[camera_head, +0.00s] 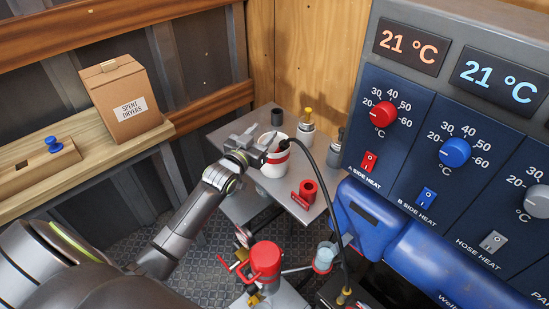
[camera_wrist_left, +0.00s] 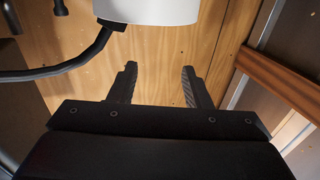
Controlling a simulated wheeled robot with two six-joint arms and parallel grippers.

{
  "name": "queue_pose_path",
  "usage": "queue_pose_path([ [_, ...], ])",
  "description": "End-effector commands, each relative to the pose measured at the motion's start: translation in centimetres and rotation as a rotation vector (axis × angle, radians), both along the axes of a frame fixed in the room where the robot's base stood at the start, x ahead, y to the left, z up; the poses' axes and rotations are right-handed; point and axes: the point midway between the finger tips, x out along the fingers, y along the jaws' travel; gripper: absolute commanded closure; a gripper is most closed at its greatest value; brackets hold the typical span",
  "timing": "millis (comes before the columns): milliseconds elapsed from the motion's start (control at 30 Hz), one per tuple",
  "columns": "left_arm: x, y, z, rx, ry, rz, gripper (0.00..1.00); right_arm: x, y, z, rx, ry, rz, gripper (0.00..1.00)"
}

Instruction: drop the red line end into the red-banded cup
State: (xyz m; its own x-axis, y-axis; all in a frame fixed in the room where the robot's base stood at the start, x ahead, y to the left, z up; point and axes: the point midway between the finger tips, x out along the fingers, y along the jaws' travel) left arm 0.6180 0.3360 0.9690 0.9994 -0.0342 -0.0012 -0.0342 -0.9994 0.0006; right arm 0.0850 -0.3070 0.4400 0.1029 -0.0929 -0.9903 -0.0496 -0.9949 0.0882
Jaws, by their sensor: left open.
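The white cup with a red band (camera_head: 271,168) stands on the metal shelf, in front of my left gripper. My left gripper (camera_head: 262,142) is at the cup's rim, its fingers apart; in the left wrist view (camera_wrist_left: 159,72) nothing lies between them. A black line (camera_head: 318,176) arches up from the lower right, and its dark end (camera_head: 284,144) is at the cup's rim. I cannot tell whether the end is inside the cup. The left wrist view shows a white cylinder (camera_wrist_left: 148,9) and a black hose with a thicker end (camera_wrist_left: 112,28) close beside it. My right gripper is out of view.
A red holder (camera_head: 307,192), a dark cylinder (camera_head: 277,117) and a yellow-topped bottle (camera_head: 306,124) stand around the cup. A red-capped valve (camera_head: 265,260) is below. A cardboard box (camera_head: 122,98) is left.

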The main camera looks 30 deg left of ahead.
Motion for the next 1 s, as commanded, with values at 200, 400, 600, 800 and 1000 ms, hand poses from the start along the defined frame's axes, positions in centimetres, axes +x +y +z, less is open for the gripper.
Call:
queue_pose_path([
  [200,-4.8,0.2,-0.1,0.003,0.002,0.000,0.56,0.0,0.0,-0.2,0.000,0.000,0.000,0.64],
  [400,-8.9,0.3,-0.1,0.003,0.002,0.000,0.56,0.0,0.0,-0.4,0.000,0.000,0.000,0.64],
  [600,-11.9,0.4,-0.1,0.002,0.001,0.000,0.56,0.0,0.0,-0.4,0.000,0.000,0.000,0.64],
  [800,-13.3,0.5,0.0,0.001,0.000,0.000,0.56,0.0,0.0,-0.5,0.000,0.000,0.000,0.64],
  [1000,-13.5,0.5,0.0,0.000,-0.001,0.000,0.56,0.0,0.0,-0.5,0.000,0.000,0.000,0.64],
])
